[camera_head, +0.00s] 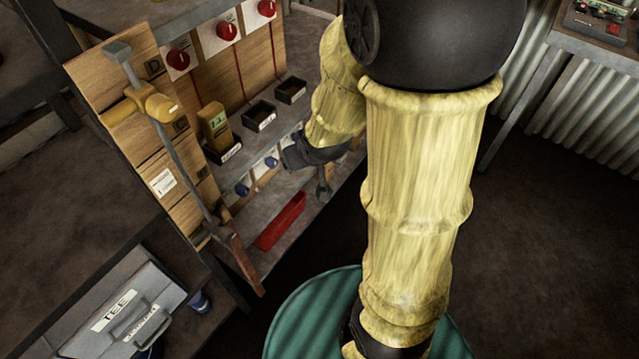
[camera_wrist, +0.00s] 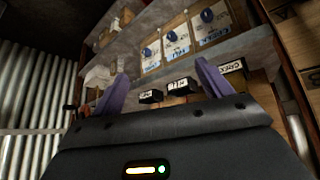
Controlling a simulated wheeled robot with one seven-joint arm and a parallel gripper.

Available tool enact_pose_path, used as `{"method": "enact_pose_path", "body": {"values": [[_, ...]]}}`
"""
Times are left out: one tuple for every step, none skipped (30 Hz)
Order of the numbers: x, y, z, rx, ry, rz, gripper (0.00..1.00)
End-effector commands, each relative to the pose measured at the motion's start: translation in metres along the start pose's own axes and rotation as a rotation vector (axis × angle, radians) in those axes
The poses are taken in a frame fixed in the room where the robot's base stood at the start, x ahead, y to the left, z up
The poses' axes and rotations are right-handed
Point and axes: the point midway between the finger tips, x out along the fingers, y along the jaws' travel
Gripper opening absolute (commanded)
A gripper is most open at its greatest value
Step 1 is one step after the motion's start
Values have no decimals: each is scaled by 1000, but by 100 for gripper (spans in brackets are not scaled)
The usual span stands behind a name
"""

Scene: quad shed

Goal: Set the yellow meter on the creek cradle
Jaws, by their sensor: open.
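The yellow meter (camera_head: 213,127) stands upright in the left one of three black cradles on the shelf unit in the head view. The middle cradle (camera_head: 258,115) and the right cradle (camera_head: 291,90) look empty. Their labels are too small to read there. In the wrist view several black labelled holders show, and the rightmost label (camera_wrist: 231,67) seems to read Creek, though I cannot be sure. The meter is not clearly seen in that view. My gripper (camera_wrist: 162,88) has its purple fingers apart with nothing held between them. In the head view my wrist is right of the cradles, its fingers unclear.
Red knobs (camera_head: 228,30) line the board above the cradles and blue knobs (camera_head: 271,162) sit below. A red tray (camera_head: 281,220) lies on the lower shelf. A yellow clamp with a long bar (camera_head: 152,104) stands at the left. A grey case (camera_head: 125,310) is lower left.

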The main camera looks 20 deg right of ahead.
Motion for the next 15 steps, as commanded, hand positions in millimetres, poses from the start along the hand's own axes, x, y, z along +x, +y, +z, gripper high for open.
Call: {"method": "enact_pose_path", "body": {"values": [[-9, 1, 9, 19, -51, 5, 78], [-14, 1, 17, 31, -89, 6, 78], [-21, 0, 26, 46, -138, 6, 78], [-26, -1, 33, 58, -174, 5, 78], [-31, -2, 40, 68, -206, 4, 78], [-38, -3, 47, 81, -246, 1, 78], [-42, -4, 52, 88, -273, -2, 78], [-46, -6, 57, 94, -297, -5, 78], [-50, -7, 62, 101, -321, -8, 78], [-52, -8, 64, 104, -334, -10, 78], [-54, -8, 66, 107, -345, -11, 78], [-55, -9, 68, 109, -353, -13, 78], [-56, -9, 68, 109, -357, -13, 78], [-56, -9, 69, 109, -358, -13, 78], [-56, -9, 69, 109, -358, -13, 78]]}}
